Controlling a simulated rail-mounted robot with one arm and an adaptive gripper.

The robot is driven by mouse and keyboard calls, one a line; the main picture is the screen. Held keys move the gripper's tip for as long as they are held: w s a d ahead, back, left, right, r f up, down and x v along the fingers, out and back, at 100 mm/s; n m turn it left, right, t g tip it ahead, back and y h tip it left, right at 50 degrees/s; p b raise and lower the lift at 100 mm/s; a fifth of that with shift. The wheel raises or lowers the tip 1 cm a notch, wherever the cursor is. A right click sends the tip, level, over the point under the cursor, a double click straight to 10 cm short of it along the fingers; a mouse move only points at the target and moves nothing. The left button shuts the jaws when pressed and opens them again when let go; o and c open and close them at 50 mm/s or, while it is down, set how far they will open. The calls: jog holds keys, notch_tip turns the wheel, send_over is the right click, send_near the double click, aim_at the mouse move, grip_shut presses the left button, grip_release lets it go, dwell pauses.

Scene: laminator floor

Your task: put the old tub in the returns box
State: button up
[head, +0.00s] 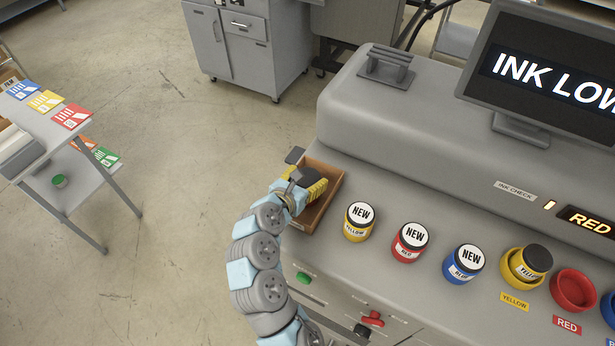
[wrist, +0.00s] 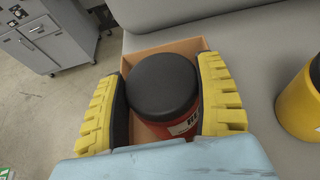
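A red tub (wrist: 182,110) with a black lid (wrist: 163,80) is between the two yellow fingers of my gripper (wrist: 165,85) in the wrist view. Part of its pale label shows. The fingers lie close along both sides of the lid; whether they press on it is unclear. The open brown box (wrist: 165,52) shows around and below the tub, so the tub is in it or just over it. In the head view my gripper (head: 308,183) is over the brown box (head: 325,205), hiding most of the tub.
New yellow (head: 359,222), red (head: 410,243) and blue (head: 464,264) tubs stand right of the box. A yellow holder (head: 509,275) has a black-lidded tub (head: 533,262); the red holder (head: 573,290) looks empty. A screen (head: 545,70) reads INK LOW; the small display reads RED.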

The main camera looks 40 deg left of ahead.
jog(key=o, duration=0.4)
jog(key=shift+c, duration=0.2)
jog(key=shift+s+r, duration=0.1)
jog(key=shift+r, duration=0.1)
jog(key=p+v, duration=0.5)
jog(key=v, duration=0.6)
jog(key=shift+s+d+r, duration=0.15)
jog(key=shift+s+r, duration=0.1)
jog(key=shift+s, duration=0.05)
